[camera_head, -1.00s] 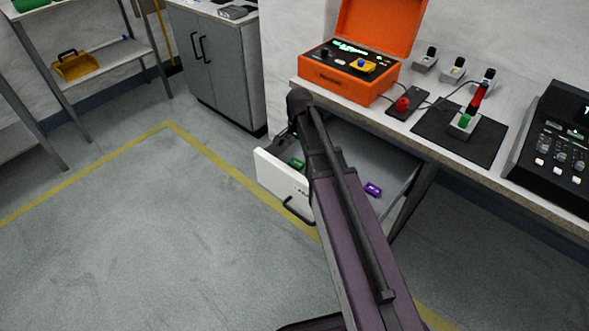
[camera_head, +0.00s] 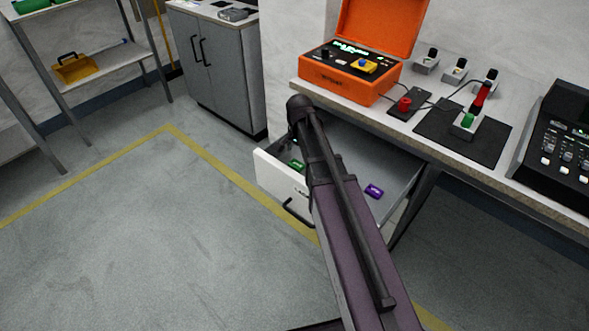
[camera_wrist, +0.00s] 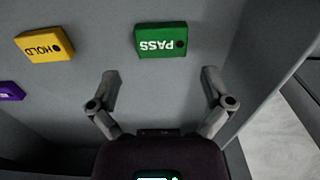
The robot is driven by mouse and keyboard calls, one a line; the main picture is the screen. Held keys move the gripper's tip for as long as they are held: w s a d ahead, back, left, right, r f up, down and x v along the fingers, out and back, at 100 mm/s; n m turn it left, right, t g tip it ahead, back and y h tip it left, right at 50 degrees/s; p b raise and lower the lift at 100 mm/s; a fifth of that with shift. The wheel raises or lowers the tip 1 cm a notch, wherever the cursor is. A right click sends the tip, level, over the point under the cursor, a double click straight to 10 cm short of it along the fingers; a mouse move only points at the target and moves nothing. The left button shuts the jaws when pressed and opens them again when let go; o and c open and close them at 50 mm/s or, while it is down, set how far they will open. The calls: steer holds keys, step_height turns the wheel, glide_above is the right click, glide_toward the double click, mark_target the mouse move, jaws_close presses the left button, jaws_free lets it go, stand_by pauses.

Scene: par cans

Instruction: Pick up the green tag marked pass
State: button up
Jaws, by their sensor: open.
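The green tag marked PASS (camera_wrist: 161,40) lies on the grey floor of the open drawer, ahead of my gripper in the wrist view. It also shows small in the head view (camera_head: 297,165), beside my arm. My gripper (camera_wrist: 160,80) is open and empty, its two fingers spread, with the green tag beyond the fingertips and roughly centred between them. The tag and fingers are apart in the picture. In the head view my arm reaches over the drawer and hides part of it; the gripper itself is hidden there.
A yellow HOLD tag (camera_wrist: 45,44) lies left of the green tag, with a purple tag (camera_wrist: 10,91) further left. The drawer's white front (camera_head: 279,184) stands close by. Above is a bench with an orange case (camera_head: 344,88) and a black mat (camera_head: 462,137).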

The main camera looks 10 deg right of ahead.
mark_target(298, 163)
steer(key=shift+f+b, duration=1.45)
steer(key=shift+f, duration=0.3)
steer(key=c, duration=0.8)
